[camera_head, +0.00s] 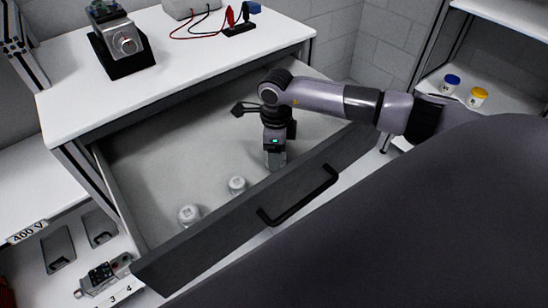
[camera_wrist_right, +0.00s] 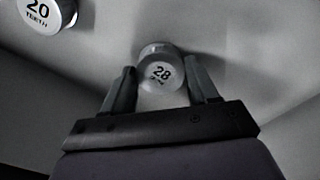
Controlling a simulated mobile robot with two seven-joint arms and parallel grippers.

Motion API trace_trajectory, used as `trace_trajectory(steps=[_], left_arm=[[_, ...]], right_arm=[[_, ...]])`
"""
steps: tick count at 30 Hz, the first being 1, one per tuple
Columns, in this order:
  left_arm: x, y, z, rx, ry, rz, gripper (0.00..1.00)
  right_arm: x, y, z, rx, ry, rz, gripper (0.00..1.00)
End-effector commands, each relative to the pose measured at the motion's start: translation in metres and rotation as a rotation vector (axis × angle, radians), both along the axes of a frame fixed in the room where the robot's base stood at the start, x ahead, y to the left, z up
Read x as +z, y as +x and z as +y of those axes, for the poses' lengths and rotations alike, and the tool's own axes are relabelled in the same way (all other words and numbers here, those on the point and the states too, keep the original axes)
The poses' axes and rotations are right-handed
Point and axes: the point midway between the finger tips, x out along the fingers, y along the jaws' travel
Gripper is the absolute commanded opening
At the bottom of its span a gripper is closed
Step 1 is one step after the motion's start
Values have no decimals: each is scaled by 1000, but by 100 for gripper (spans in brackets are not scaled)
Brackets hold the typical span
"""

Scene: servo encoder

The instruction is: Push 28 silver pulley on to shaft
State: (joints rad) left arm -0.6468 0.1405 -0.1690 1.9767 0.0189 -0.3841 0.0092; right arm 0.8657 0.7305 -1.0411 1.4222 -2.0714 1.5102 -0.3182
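The silver 28 pulley (camera_wrist_right: 160,72) stands in the open drawer, its numbered face toward the right wrist camera. My right gripper (camera_head: 275,160) reaches down into the drawer at the pulley. In the right wrist view its two fingers (camera_wrist_right: 163,75) are apart, one on each side of the pulley; firm contact does not show. In the head view the gripper largely hides this pulley. A motor unit with a round silver front (camera_head: 124,42), perhaps bearing the shaft, sits on a black base on the table at upper left. My left gripper is not in view.
Two other silver pulleys (camera_head: 189,214) (camera_head: 237,185) stand in the drawer; one marked 20 (camera_wrist_right: 42,12) shows in the wrist view. The drawer's dark front with handle (camera_head: 298,195) borders the space. Cables and a power box (camera_head: 190,8) are at the table's back.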

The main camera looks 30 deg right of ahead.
Motion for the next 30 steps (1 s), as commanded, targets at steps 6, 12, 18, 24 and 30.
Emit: trace_trajectory(steps=[6,12,18,24,30], left_arm=[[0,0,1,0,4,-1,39],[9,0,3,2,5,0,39],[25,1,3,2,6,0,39],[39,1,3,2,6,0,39],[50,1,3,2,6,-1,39]], right_arm=[[1,0,0,0,0,0,17],[14,0,0,0,-1,-1,17],[35,0,0,0,0,-1,17],[54,0,0,0,-1,-1,17],[71,0,0,1,-1,0,17]])
